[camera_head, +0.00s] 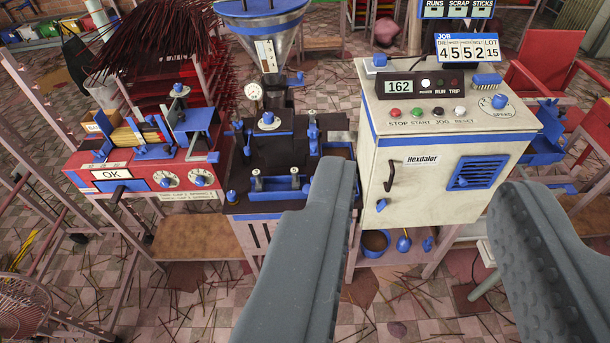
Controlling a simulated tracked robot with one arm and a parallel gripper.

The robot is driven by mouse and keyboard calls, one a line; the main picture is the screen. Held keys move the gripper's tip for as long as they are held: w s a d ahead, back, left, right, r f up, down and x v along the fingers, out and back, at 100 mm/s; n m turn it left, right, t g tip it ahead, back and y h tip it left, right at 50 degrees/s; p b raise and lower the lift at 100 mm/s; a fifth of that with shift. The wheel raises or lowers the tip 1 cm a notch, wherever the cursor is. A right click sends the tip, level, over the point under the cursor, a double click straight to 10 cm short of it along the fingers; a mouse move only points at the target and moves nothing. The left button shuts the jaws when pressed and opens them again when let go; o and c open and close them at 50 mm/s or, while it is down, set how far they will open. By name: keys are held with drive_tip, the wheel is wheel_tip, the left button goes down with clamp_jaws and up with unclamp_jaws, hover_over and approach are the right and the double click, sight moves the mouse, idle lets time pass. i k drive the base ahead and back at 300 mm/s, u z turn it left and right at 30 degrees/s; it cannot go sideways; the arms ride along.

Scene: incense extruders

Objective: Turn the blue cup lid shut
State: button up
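My gripper (425,180) is open, its two grey fingers wide apart with nothing between them. No blue cup lid can be made out with certainty. The dark extruder block (284,135) left of my gripper carries a blue round knob or cap (267,118) on a raised dark piece; I cannot tell whether this is the lid. A round blue-rimmed container (375,254) stands low under the white cabinet, between my fingers in the picture. My left finger hides part of the extruder's lower right side.
The white control cabinet (420,165) with buttons and a blue vent stands behind my fingers. A hopper (270,30) rises above the extruder. A red machine (150,178) with dials stands left. Red chairs (540,70) are at right. Sticks litter the tiled floor.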

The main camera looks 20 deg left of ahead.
sight(305, 189)
drive_tip(key=z, duration=0.05)
drive_tip(key=i, duration=1)
drive_tip(key=z, duration=0.55)
